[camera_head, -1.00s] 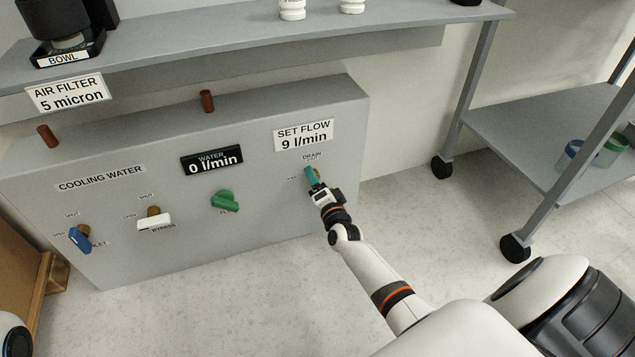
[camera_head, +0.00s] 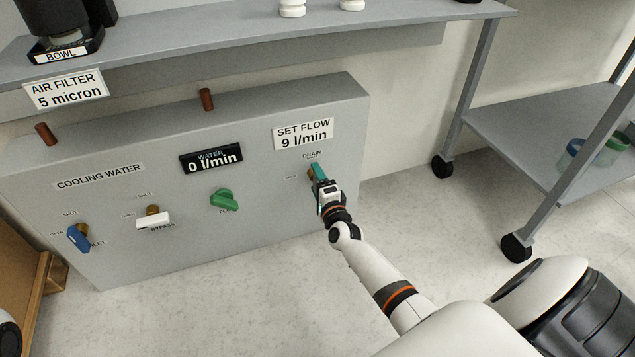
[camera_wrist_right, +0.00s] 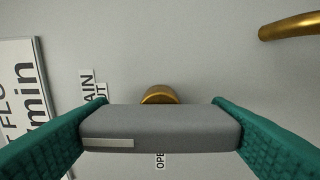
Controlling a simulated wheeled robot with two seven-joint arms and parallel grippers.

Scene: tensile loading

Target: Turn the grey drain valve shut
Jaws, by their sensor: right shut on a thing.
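The drain valve's grey handle (camera_wrist_right: 170,128) fills the middle of the right wrist view, with a brass stem (camera_wrist_right: 159,95) behind it. My right gripper (camera_head: 318,172) is at the valve on the panel, below the DRAIN label. Its teal fingers are shut on the two ends of the handle. The handle's white-striped end (camera_wrist_right: 108,143) points toward the SHUT label (camera_wrist_right: 101,97). The OPEN label (camera_wrist_right: 160,160) lies off the handle's side, partly covered. In the head view the gripper hides most of the handle. My left gripper is out of view.
The panel also carries a green knob (camera_head: 224,200), a white bypass valve (camera_head: 154,219) and a blue valve (camera_head: 78,237). The water display (camera_head: 211,158) reads 0 l/min; the set flow sign (camera_head: 303,134) reads 9 l/min. A wheeled shelf (camera_head: 540,125) stands right. A brass pipe (camera_wrist_right: 290,27) juts out nearby.

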